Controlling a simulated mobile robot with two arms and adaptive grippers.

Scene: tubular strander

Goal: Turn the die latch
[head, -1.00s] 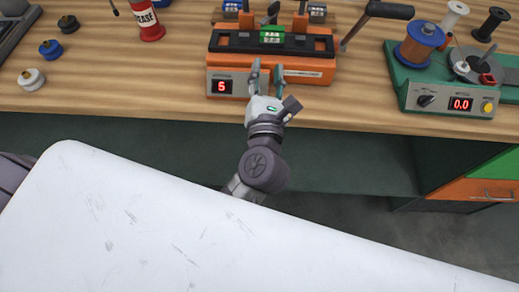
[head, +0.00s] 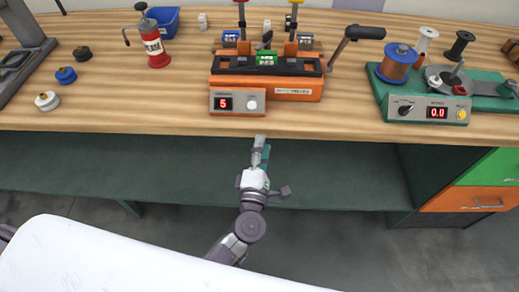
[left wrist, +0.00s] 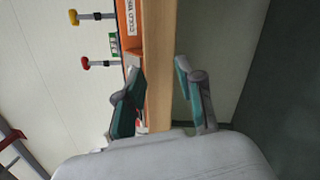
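The orange machine (head: 265,78) stands at the table's front edge, with a green block (head: 266,59) in its middle. A small dark lever (head: 265,40) stands behind the block; I cannot tell whether this is the die latch. My left gripper (head: 261,147) is in front of the table edge, apart from the machine. My right gripper is in neither view.
Two upright posts with red and yellow knobs (left wrist: 73,17) rise from the machine. A crank handle (head: 365,33) sticks out at its right. The table front between is clear.

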